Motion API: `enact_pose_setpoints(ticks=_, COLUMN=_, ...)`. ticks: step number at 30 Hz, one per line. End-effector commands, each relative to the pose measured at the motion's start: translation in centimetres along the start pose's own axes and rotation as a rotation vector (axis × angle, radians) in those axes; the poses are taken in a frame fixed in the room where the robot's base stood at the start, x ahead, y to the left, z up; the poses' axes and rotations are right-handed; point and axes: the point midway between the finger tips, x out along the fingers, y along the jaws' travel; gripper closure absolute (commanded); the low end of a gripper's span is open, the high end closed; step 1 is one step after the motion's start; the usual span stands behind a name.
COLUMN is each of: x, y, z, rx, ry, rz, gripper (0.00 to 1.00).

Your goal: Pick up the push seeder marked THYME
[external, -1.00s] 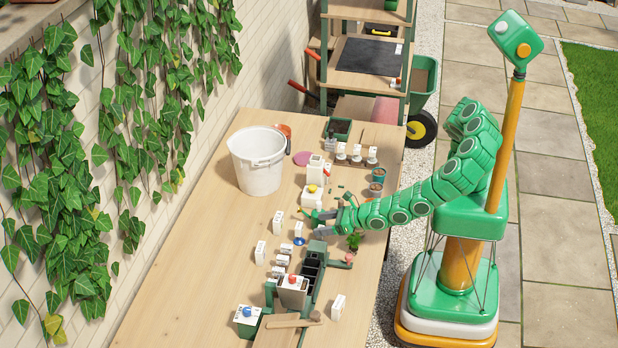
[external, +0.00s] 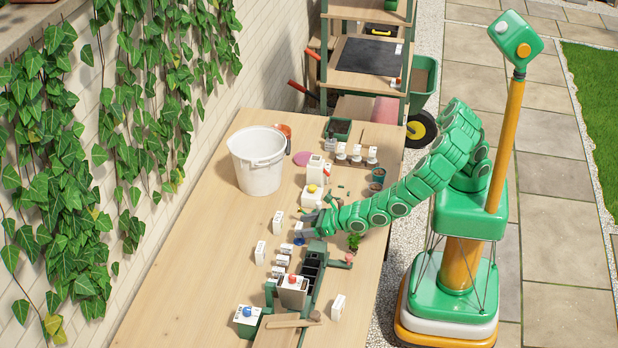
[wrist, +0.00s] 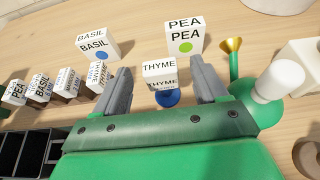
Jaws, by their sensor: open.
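The seeder marked THYME (wrist: 159,70) is a small white block with black lettering and a blue round part (wrist: 168,98) beneath it. In the wrist view it stands between the two fingers of my gripper (wrist: 161,67), with visible space on each side. The fingers are open and hold nothing. In the external view my gripper (external: 310,229) is low over the table beside the seeder, whose blue part (external: 298,241) shows there. Another THYME-marked block (wrist: 99,77) stands outside the left finger in a row of labelled blocks.
A PEA block (wrist: 185,38) and a BASIL block (wrist: 97,43) stand beyond the fingers. A brass funnel (wrist: 232,45) and a white-capped green bulb (wrist: 272,85) are close to the right finger. Black cells (wrist: 20,150) lie at lower left.

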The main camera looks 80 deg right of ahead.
Motion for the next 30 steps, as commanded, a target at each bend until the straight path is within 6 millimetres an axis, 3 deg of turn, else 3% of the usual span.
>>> enact_pose_setpoints(ticks=4, x=0.0, y=0.0, z=0.0, rx=0.0, ry=-0.001, rz=0.0, gripper=0.28)
enact_pose_setpoints(ticks=16, x=0.0, y=0.0, z=0.1, rx=0.0, ry=-0.001, rz=-0.001, gripper=0.89)
enact_pose_setpoints(ticks=25, x=-0.1, y=0.0, z=0.3, rx=0.001, ry=-0.002, rz=-0.001, gripper=0.89)
enact_pose_setpoints(ticks=30, x=-0.5, y=0.0, z=1.5, rx=0.003, ry=-0.005, rz=0.0, gripper=0.89)
